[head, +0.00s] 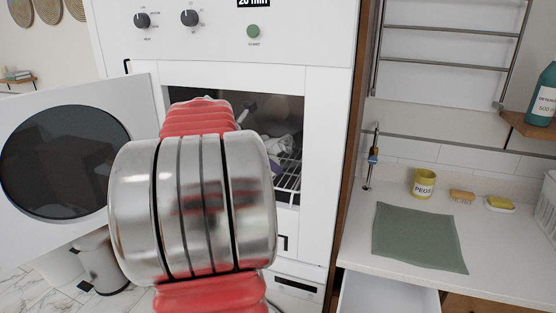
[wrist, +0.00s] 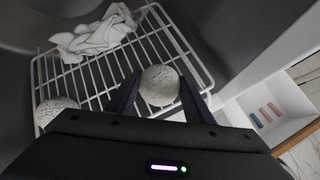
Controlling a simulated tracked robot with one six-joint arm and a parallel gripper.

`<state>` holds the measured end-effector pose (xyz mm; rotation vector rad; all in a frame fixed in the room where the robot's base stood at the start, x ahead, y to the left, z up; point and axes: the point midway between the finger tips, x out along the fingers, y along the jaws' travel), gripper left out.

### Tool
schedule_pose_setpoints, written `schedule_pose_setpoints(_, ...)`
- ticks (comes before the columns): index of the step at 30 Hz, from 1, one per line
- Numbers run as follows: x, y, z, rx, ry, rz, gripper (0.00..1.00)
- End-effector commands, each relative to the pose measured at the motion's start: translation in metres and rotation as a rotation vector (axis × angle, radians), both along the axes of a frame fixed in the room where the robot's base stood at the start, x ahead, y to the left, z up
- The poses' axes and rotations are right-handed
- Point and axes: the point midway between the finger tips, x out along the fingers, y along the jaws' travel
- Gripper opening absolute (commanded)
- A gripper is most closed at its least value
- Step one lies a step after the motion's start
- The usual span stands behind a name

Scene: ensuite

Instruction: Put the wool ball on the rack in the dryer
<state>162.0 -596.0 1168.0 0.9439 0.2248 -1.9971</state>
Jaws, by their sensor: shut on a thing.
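The wool ball (wrist: 160,85), pale and speckled, is between the two dark fingers of my gripper (wrist: 157,92). My gripper is shut on it inside the dryer, over the white wire rack (wrist: 82,78). I cannot tell whether the ball touches the rack. A second, similar pale ball (wrist: 55,108) sits at the left of the rack, partly hidden by my gripper body. In the head view the dryer (head: 323,120) is open, and part of the rack (head: 289,178) shows inside. My arm hides the gripper and ball there.
A crumpled white cloth (wrist: 97,32) lies at the rack's far left. The rack's middle and right are bare. The dryer door (head: 140,110) stands open to the left. An open drawer (head: 385,297) sits below the counter (head: 350,235), right of the dryer.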

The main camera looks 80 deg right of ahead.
Motion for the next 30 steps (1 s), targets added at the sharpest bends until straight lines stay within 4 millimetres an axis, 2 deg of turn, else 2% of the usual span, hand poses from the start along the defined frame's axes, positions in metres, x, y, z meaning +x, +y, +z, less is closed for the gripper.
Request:
schedule_pose_setpoints(5,-0.002,-0.004,0.0,-0.001,0.0,-0.002,0.26)
schedule_pose_setpoints(16,-0.021,-0.041,-0.001,0.0,0.0,-0.003,0.26)
schedule_pose_setpoints(21,-0.02,-0.04,-0.013,-0.001,0.001,0.0,0.26)
schedule_pose_setpoints(30,-0.02,-0.04,-0.015,-0.001,0.0,-0.001,0.26)
